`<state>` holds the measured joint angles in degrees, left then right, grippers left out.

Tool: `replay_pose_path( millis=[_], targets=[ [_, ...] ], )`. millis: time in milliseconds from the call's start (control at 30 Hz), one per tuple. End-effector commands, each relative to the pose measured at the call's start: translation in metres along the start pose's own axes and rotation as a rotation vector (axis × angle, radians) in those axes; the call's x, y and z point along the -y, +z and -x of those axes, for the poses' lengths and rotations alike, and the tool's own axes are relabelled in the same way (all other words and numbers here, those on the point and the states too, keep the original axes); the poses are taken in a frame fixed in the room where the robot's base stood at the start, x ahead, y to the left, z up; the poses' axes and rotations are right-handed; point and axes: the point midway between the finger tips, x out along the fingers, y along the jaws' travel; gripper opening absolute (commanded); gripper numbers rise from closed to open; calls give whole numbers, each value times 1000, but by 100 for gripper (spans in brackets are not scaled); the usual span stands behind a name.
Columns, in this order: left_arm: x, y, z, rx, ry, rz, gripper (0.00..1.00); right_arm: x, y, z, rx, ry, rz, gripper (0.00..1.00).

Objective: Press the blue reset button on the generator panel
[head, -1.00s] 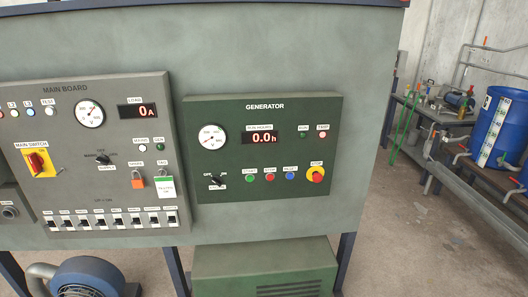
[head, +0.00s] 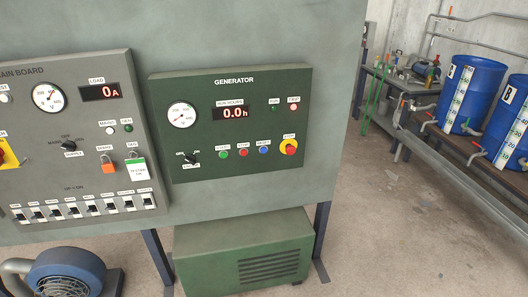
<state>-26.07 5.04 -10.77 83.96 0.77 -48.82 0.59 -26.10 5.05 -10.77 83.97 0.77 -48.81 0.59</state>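The dark green generator panel (head: 210,90) is mounted on the grey-green cabinet wall in the middle of the head view. Its blue reset button (head: 263,150) is in the bottom row, under a small white label. To its left are a red button (head: 243,152) and a green button (head: 223,154). To its right is a red stop knob on a yellow disc (head: 283,147). The run-hours display (head: 234,113) reads 0.0 h. Neither of my grippers shows, so nothing is seen touching the panel.
The grey main board (head: 75,120) with switches, an orange padlock (head: 109,166) and a gauge is at left. Blue barrels (head: 480,85) and a bench are at right. The floor at right front is clear.

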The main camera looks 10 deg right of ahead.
Motion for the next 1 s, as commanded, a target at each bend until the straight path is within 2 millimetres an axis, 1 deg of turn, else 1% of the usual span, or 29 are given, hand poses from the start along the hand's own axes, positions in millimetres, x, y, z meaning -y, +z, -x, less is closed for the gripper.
replay_pose_path(
  millis=[33, 100, 167, 1000],
  targets=[
    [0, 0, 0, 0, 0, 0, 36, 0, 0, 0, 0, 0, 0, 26],
    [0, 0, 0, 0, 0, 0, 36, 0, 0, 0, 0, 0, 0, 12],
    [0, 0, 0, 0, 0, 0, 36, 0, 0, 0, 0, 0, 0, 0],
    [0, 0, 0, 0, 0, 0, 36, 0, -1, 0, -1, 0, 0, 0]
  ],
)
